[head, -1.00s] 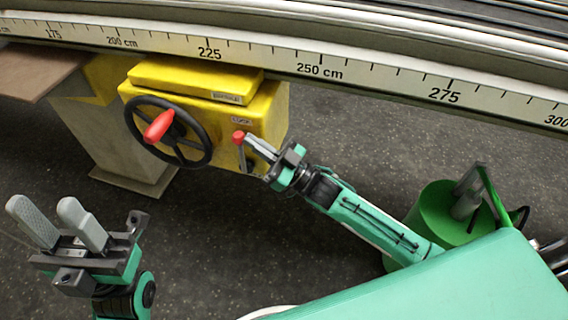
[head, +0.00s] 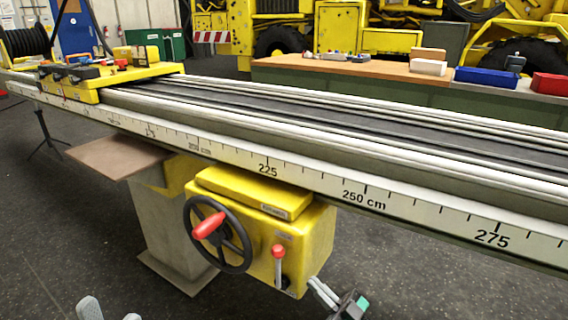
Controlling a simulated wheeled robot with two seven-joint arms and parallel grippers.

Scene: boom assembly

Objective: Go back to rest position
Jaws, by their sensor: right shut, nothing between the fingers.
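My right gripper (head: 313,282) is at the bottom centre, with its fingers together and nothing between them. It is just right of and below the red-knobbed lever (head: 278,252) on the yellow gearbox (head: 263,213), apart from the knob. My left gripper (head: 108,308) shows only as two grey fingertips at the bottom left edge, spread apart with nothing seen between them. The rest of both arms is out of view. A black handwheel (head: 244,248) with a red handle (head: 208,225) is on the gearbox front.
A long rail with a centimetre scale (head: 340,188) crosses the view above the gearbox. A brown plate (head: 117,156) juts out at the left. A yellow carriage (head: 120,78) sits at the rail's far left. A workbench (head: 380,72) with bins stands behind. The dark floor at lower left is open.

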